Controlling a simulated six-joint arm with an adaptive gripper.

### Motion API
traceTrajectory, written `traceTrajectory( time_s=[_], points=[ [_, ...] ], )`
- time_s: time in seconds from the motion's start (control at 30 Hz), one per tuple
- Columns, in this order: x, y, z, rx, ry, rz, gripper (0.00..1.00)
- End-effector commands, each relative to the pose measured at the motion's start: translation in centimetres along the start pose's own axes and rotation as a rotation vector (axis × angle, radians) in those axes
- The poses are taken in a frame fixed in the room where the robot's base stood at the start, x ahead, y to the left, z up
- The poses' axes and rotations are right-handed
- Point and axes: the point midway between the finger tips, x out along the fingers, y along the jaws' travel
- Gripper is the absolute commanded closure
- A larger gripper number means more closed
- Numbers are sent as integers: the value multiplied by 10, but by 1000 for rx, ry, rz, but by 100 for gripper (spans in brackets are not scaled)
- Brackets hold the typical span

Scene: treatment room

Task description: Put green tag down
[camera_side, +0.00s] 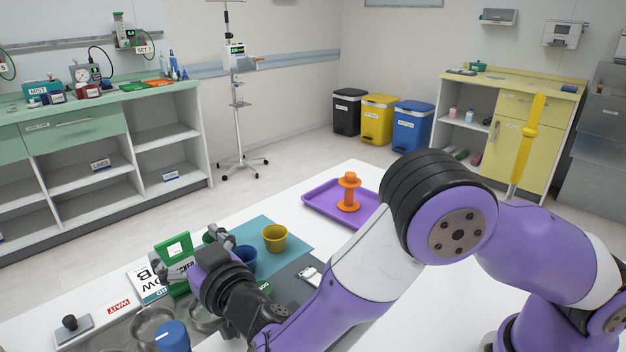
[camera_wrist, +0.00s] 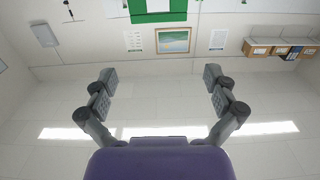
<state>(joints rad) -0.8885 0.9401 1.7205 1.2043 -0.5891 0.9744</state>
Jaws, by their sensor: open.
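The green tag (camera_side: 174,250), an upright green panel with a white square, is at the left of the white table beside my gripper (camera_side: 197,254). Its lower part is partly hidden by my gripper. In the wrist view the green tag (camera_wrist: 158,16) shows at the top edge, cut off by the frame. It lies beyond the fingertips and not between them. My gripper also shows in the wrist view (camera_wrist: 160,75), with its two fingers wide apart and nothing between them. I cannot tell what the tag's base rests on.
A white card with black letters (camera_side: 148,285) is beside the tag. A blue cup (camera_side: 243,259) and a yellow cup (camera_side: 275,239) are close on the right, by a teal mat (camera_side: 262,224). A purple tray (camera_side: 322,204) holds an orange spool (camera_side: 348,190). Metal bowls (camera_side: 150,325) are in front.

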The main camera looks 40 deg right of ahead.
Motion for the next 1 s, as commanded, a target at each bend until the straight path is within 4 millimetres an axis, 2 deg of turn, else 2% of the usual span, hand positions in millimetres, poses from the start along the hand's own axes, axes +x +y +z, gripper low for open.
traceTrajectory(
  time_s=[0.1,0.2,0.33,0.4,0.47,0.57,0.67,0.7,0.8,0.9,1.0],
  points=[
    [-26,-1,0,-3,-1,-5,0],
    [-41,-1,1,-2,-2,-3,0],
    [-50,2,-1,2,-4,7,0],
    [-48,12,-4,12,-21,40,0],
    [-43,29,-9,28,-54,97,0],
    [-34,76,-19,68,-164,237,0],
    [-38,134,-27,122,-342,376,0],
    [-45,155,-29,143,-426,414,0],
    [-72,194,-35,186,-626,441,0],
    [-109,216,-42,204,-800,386,0],
    [-150,224,-50,182,-925,278,0]
  ],
)
